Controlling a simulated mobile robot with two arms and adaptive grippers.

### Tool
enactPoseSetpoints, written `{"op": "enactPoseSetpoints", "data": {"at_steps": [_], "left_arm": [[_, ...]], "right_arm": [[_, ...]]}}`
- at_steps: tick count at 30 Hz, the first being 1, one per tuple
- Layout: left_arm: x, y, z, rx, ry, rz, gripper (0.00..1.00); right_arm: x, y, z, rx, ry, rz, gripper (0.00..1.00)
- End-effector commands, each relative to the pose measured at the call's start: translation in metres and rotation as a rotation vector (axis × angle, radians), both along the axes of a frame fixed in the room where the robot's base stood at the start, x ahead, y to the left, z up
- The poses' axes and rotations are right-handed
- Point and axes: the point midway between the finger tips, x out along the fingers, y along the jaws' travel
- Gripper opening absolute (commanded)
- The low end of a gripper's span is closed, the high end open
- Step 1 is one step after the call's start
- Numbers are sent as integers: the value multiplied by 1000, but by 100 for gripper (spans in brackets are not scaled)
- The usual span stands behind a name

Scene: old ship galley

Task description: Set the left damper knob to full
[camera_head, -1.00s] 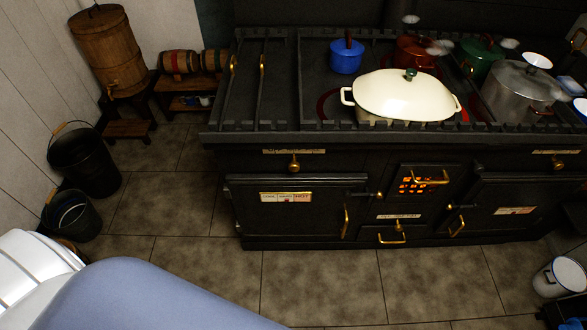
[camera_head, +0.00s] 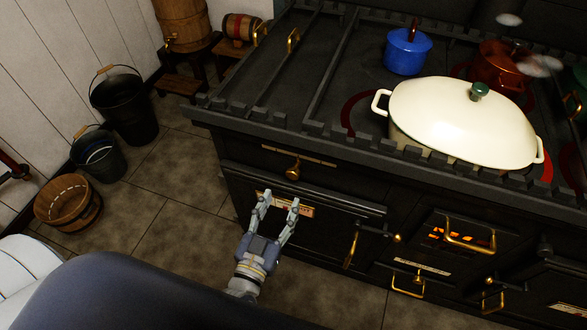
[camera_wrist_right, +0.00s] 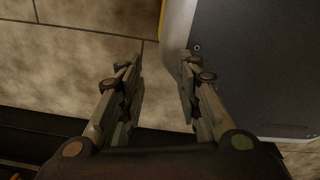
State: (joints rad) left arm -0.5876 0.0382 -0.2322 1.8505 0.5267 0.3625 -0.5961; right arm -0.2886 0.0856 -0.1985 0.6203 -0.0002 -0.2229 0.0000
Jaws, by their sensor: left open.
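The left damper knob (camera_head: 293,172) is a small brass knob on the black stove front, under a long brass label strip (camera_head: 298,155) whose writing is too small to read. My left gripper (camera_head: 279,200) is open and empty, its two fingers pointing up towards the knob. In the picture the fingertips are just below the knob and overlap the oven door's label plate. I see no contact with the knob. My right gripper (camera_wrist_right: 161,62) is open and empty in the right wrist view, over the tiled floor.
The stove top carries a cream lidded pot (camera_head: 455,118), a blue pot (camera_head: 407,51) and a copper-red pot (camera_head: 500,68). The oven door (camera_head: 340,215) has a brass handle (camera_head: 351,249). Black buckets (camera_head: 127,107) and a wooden tub (camera_head: 68,203) stand on the floor at left.

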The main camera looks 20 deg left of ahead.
Motion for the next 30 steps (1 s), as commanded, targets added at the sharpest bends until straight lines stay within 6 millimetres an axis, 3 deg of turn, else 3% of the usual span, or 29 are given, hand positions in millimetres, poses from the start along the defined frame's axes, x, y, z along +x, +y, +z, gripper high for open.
{"op": "enactPoseSetpoints", "data": {"at_steps": [5,9,18,30], "left_arm": [[20,0,4,0,-7,3,48],[47,-1,4,0,-8,2,48],[95,-3,2,-1,-5,2,48],[107,-4,1,0,-2,1,48]], "right_arm": [[-16,9,2,10,21,2,32],[-23,15,3,17,28,3,32],[-9,8,6,10,9,0,32],[-5,2,6,3,3,-3,32]]}}
